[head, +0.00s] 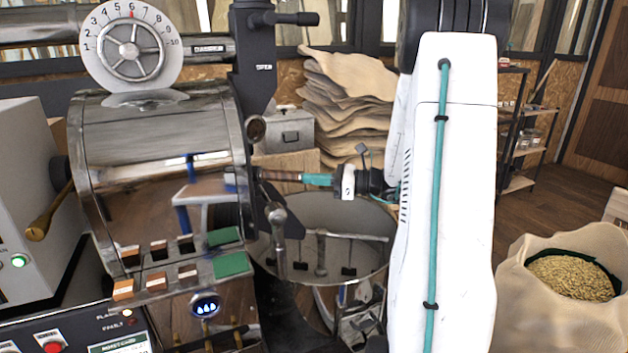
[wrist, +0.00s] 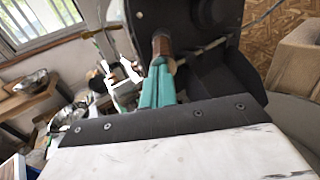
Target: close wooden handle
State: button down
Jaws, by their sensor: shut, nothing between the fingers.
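The wooden handle (head: 279,175) is a short brown grip sticking out to the right from the dark front of the steel roaster drum (head: 160,150). It also shows in the wrist view (wrist: 162,46), just beyond my fingertips. My gripper (head: 306,179) has teal fingers that are shut with nothing between them. The fingertips are at the outer end of the handle, touching it or very close. In the wrist view the shut fingers (wrist: 159,70) overlap part of the handle. Where the handle joins the roaster is partly hidden.
A round metal cooling tray (head: 375,272) with stirring arms lies below my gripper. Stacked burlap sacks (head: 345,100) stand behind. An open sack of beans (head: 520,300) stands at right, with clear floor (head: 520,215) beyond.

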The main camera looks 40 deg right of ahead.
aim_at(284, 176)
jog(key=shift+w+r, duration=0.1)
jog(key=v, duration=1.4)
jog(key=shift+d, duration=0.1)
dwell(2.2)
jog(key=c, duration=2)
grip_release()
jog(key=o, duration=0.9)
jog(key=shift+n, duration=0.5)
jog(key=x, duration=0.4)
jog(key=shift+w+d, duration=0.1)
jog(key=w+a, duration=0.3)
jog(key=w, duration=0.1)
jog(key=w+a+n, duration=0.1)
jog(key=w+a, duration=0.3)
jog(key=w, duration=0.1)
jog(key=w+a+n, duration=0.1)
jog(key=w+a, duration=0.3)
jog(key=w, duration=0.1)
jog(key=shift+w, duration=0.1)
